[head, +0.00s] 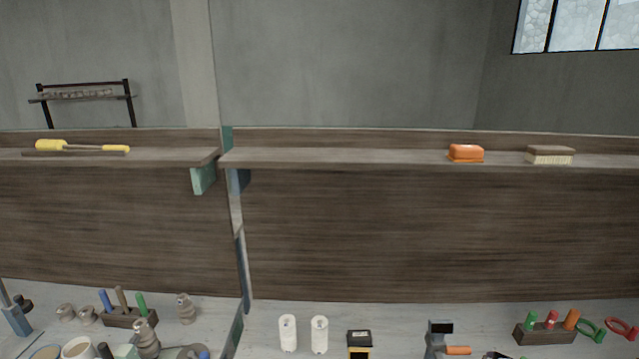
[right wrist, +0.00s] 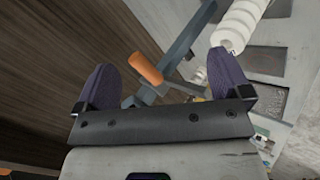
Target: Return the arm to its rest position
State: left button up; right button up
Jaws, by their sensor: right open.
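My right gripper (right wrist: 161,62) shows in the right wrist view with its two dark purple fingers spread wide apart. Nothing is held between the fingers. Beyond them is a grey metal tool with an orange handle (right wrist: 146,69); I cannot tell the distance between it and the fingers. Neither of my arms nor grippers shows in the head view. My left gripper is in neither view.
A workbench (head: 275,318) runs along the bottom of the head view, with white rolls (head: 288,333), a tool block (head: 545,334) and an orange-handled tool (head: 440,338). Above, a shelf (head: 340,158) holds an orange block (head: 466,152) and a brush (head: 550,154).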

jog(key=s+a+r+m+t+h, duration=0.1)
jog(key=s+a+r+m+t, duration=0.15)
jog(key=a+r, duration=0.95)
jog(key=s+a+r+m+p, duration=0.35)
jog(key=s+a, duration=0.25)
jog(key=s, duration=0.4)
jog(key=s+a+f+m+g+y+p, duration=0.1)
jog(key=s+a+f+m+g+p, duration=0.1)
jog(key=s, duration=1.1)
jog(key=s+a+f+m+g+y+p, duration=0.1)
jog(key=s+f+g+p, duration=0.4)
jog(key=s, duration=0.9)
notch_tip(320, 180, down, 4)
jog(key=shift+s+a+r+m+p, duration=0.15)
jog(key=shift+s+a+m+p, duration=0.15)
jog(key=shift+a+m+p, duration=0.15)
